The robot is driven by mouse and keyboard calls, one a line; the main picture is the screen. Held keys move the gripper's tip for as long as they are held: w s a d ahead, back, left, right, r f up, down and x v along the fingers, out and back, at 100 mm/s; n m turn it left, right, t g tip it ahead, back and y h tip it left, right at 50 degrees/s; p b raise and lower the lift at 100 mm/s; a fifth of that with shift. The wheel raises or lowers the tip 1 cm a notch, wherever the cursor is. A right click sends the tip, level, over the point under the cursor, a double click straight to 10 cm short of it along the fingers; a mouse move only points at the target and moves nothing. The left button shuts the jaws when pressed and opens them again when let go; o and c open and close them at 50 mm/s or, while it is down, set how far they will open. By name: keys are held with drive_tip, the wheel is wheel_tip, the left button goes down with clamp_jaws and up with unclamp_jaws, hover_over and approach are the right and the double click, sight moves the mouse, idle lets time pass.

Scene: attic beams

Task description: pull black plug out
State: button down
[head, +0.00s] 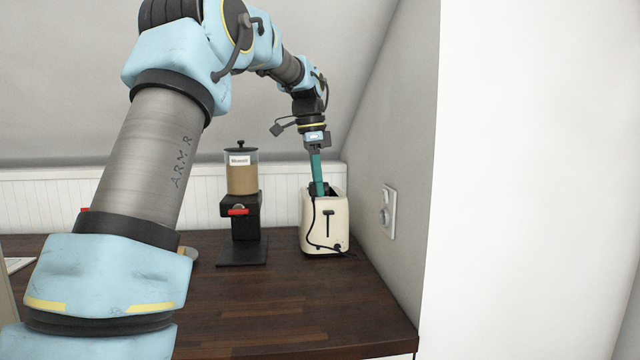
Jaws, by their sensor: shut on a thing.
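My gripper (319,188) points down at the top of the cream toaster (338,218), with its teal fingers close together. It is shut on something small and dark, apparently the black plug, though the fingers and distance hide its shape. A black cord (311,222) runs from near the fingertips down the toaster's front and curls at its lower right. The white wall outlet (389,212) is on the right wall, apart from my gripper. A pale round shape shows on its lower part; I see no black plug there.
A coffee grinder (242,205) with a clear brown-filled hopper stands left of the toaster on a dark wooden counter (290,305). The right wall is close beside the toaster. The counter's front is clear.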

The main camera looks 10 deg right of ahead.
drive_tip(key=shift+w+a, duration=0.15)
drive_tip(key=shift+a, duration=0.9)
drive_tip(key=shift+w+a, duration=0.1)
drive_tip(key=shift+a, duration=0.9)
idle(0.7)
